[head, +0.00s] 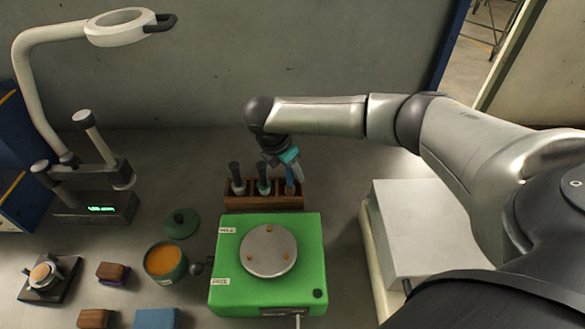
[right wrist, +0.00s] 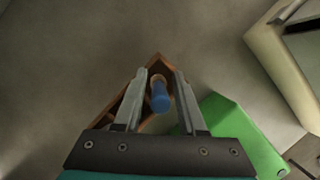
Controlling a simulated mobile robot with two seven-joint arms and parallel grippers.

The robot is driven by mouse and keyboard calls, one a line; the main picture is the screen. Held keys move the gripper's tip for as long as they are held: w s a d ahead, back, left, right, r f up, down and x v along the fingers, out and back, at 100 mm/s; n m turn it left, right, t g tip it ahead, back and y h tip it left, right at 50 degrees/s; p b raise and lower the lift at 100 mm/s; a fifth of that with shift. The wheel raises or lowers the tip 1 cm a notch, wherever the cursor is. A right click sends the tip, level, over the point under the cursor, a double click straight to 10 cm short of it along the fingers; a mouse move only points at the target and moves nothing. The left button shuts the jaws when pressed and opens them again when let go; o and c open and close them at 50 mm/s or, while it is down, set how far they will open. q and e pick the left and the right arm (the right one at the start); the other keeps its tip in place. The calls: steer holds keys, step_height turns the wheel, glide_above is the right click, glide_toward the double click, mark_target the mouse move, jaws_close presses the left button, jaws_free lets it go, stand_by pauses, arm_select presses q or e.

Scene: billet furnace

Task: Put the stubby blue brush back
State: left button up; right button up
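The stubby blue brush (head: 289,181) stands in the right-hand slot of the wooden rack (head: 262,203), behind the green unit. My right gripper (head: 297,178) is over that slot. In the right wrist view the blue brush (right wrist: 160,96) lies between the two fingers of my right gripper (right wrist: 161,77), with a gap on both sides, so the gripper is open. The rack's end (right wrist: 157,62) shows beyond it. Whether the brush's lower end is seated cannot be seen. My left gripper is not in view.
Two dark-handled brushes, one with a white collar (head: 238,184) and one green (head: 263,184), stand in the other slots. A green unit with a round plate (head: 268,250) is in front. A pale box (head: 415,230) stands right; an orange-filled pot (head: 164,261) is left.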

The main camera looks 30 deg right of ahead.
steer(key=shift+o, duration=0.7)
steer(key=shift+r, duration=0.3)
steer(key=p+v, duration=0.1)
steer(key=v, duration=1)
steer(key=shift+a+r, duration=0.15)
steer(key=shift+r, duration=0.2)
